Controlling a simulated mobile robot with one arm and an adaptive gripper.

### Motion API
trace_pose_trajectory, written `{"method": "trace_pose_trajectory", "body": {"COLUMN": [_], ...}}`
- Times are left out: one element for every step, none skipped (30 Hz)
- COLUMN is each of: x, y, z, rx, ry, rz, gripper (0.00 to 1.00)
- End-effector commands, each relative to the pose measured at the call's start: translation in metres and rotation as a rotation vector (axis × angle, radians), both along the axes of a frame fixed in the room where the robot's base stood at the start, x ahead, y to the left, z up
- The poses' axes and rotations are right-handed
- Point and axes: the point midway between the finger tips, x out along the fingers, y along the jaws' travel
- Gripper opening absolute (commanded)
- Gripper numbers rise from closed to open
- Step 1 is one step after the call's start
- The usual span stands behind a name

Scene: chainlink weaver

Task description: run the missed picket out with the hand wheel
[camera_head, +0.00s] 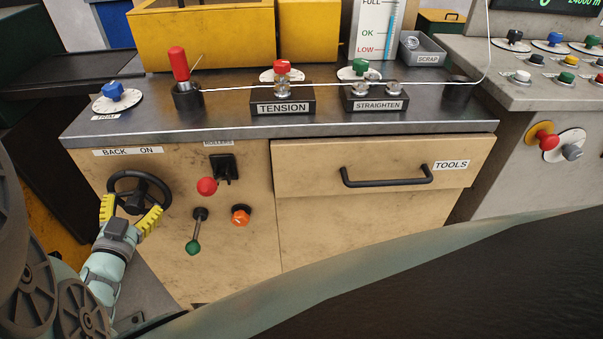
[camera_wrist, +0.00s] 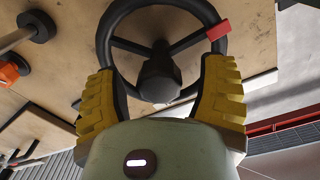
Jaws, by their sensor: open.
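The black hand wheel (camera_head: 140,192) is on the left of the tan cabinet front, under a "BACK ON" label (camera_head: 128,151). My gripper (camera_head: 131,215) is at the wheel's lower part with its yellow fingers apart. In the wrist view the wheel (camera_wrist: 112,22) shows its dark hub (camera_wrist: 160,78), spokes and a red mark (camera_wrist: 218,30) on the rim. The open fingers of my gripper (camera_wrist: 160,95) stand on either side of the hub, overlapping the rim in view. I cannot tell if they touch it. No picket can be made out clearly.
A red knob (camera_head: 207,186), a green-tipped lever (camera_head: 195,240) and an orange knob (camera_head: 240,216) sit right of the wheel. A drawer handle (camera_head: 386,180) sticks out farther right. A wire (camera_head: 330,85) runs across the bench top past the tension and straighten units.

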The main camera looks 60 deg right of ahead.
Motion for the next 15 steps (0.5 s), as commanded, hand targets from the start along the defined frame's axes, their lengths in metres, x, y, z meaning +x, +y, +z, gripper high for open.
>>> {"method": "trace_pose_trajectory", "body": {"x": [0.0001,0.0004,0.0006,0.0006,0.0006,0.0005,0.0005,0.0006,0.0006,0.0006,0.0006,0.0006,0.0006,0.0007,0.0007], "y": [-0.0031,-0.0036,-0.0039,-0.0041,-0.0041,-0.004,-0.004,-0.004,-0.0039,-0.0039,-0.0039,-0.0037,-0.0037,-0.0037,-0.0036], "z": [-0.0001,-0.0001,-0.0001,-0.0002,-0.0002,-0.0001,-0.0001,0.0,0.0,0.0,0.0001,0.0001,0.0001,0.0002,0.0002], "rx": [0.0,0.0,0.001,0.001,0.001,0.001,0.0,0.0,0.0,0.0,0.0,0.0,0.0,0.0,0.0], "ry": [0.0,0.0,0.001,0.001,0.0,-0.001,0.0,0.0,0.0,0.0,0.0,0.0,0.0,0.0,0.0], "rz": [-0.005,-0.005,-0.005,-0.005,-0.005,-0.005,-0.005,-0.005,-0.005,-0.004,-0.004,-0.004,-0.004,-0.004,-0.004], "gripper": [0.7,0.7,0.7,0.7,0.7,0.7,0.7,0.7,0.7,0.72,0.69,0.65,0.61,0.58,0.54]}}
